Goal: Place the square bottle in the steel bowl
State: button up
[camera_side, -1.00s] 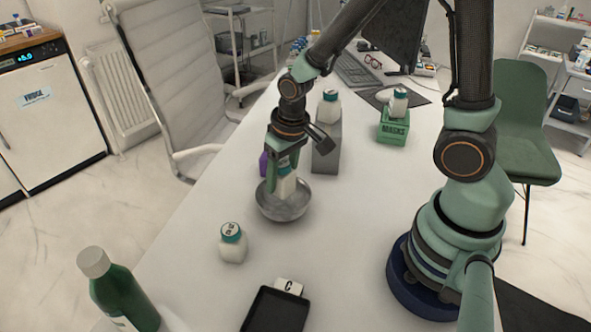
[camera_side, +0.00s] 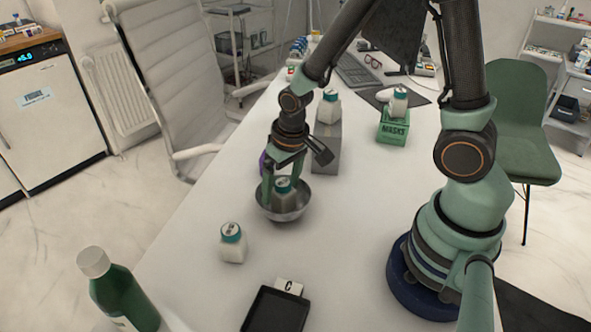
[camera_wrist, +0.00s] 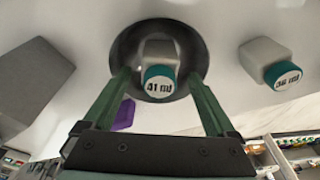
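A white square bottle with a teal cap (camera_side: 283,187) stands inside the steel bowl (camera_side: 283,213). In the wrist view the same bottle (camera_wrist: 160,52) sits within the dark bowl (camera_wrist: 195,45), its cap marked with a number and turned toward the camera. My gripper (camera_side: 281,180) is above the bowl with its fingers spread. In the wrist view my gripper (camera_wrist: 162,88) is open, one finger on each side of the bottle, with gaps between. The bottle's base is hidden by the bowl's rim in the side view.
A similar bottle (camera_side: 232,243) stands in front-left of the bowl. A grey box (camera_side: 327,150) behind the bowl bears another bottle (camera_side: 329,106). A purple object (camera_wrist: 124,114) is near the bowl. A black tray (camera_side: 275,311) and green bottle (camera_side: 122,295) are at the front.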

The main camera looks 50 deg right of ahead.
dwell(0.4)
jog(key=shift+r, duration=3.5)
jog(key=shift+r, duration=0.3)
jog(key=s+d+r+t, duration=0.1)
jog(key=s+r+t, duration=0.1)
jog(key=r, duration=0.4)
jog(key=s+d+r+n+t, duration=0.1)
jog(key=s+r, duration=0.2)
jog(key=r, duration=0.3)
jog(key=shift+s+d+r+t, duration=0.25)
jog(key=shift+d+t, duration=0.15)
